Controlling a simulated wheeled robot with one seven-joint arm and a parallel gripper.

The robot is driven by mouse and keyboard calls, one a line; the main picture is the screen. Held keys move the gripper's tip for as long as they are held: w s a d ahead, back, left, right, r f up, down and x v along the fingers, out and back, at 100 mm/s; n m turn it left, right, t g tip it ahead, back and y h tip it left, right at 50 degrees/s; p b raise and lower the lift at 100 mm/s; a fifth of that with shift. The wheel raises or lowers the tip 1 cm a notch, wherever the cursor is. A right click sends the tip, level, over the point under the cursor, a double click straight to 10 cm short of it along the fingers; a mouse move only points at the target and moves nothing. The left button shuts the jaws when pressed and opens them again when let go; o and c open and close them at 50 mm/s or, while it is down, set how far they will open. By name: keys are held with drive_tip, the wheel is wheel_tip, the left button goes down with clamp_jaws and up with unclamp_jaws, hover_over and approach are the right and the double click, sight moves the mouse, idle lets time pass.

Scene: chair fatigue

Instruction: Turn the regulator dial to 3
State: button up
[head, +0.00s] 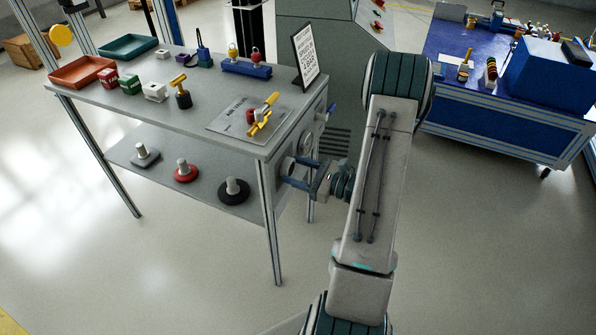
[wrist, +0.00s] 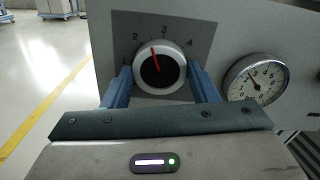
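The regulator dial (wrist: 159,68) is a round knob with a silver rim, a black face and a red pointer. It sits on a dark square plate numbered 1 to 4. The pointer aims up and slightly left, between 2 and 3. My gripper (wrist: 160,75) has one blue finger on the left and one on the right of the dial. The fingertips lie close against its rim; I cannot tell whether they press on it. In the head view my gripper (head: 298,172) is at the panel below the table's right end, and it largely hides the dial.
A round gauge (wrist: 257,79) is on the panel right of the dial, close to the right finger. The workbench (head: 125,103) holds trays, tools and a sign. A blue cart (head: 480,115) stands at the right. The floor in front is clear.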

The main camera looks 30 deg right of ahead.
drive_tip(key=shift+c, duration=0.9)
drive_tip(key=shift+r+m+p, duration=0.2)
drive_tip(key=shift+m+p, duration=0.9)
drive_tip(key=shift+p, duration=0.1)
drive_tip(key=shift+m+p, duration=0.6)
drive_tip(key=shift+m, duration=0.2)
drive_tip(key=shift+f+m, duration=0.25)
drive_tip(key=shift+m, duration=0.15)
drive_tip(key=o, duration=1)
drive_tip(key=shift+c, duration=0.2)
drive_tip(key=shift+s+d, duration=0.1)
drive_tip(key=v, duration=1.3)
drive_tip(key=shift+s+d, duration=0.2)
drive_tip(key=shift+s, duration=0.05)
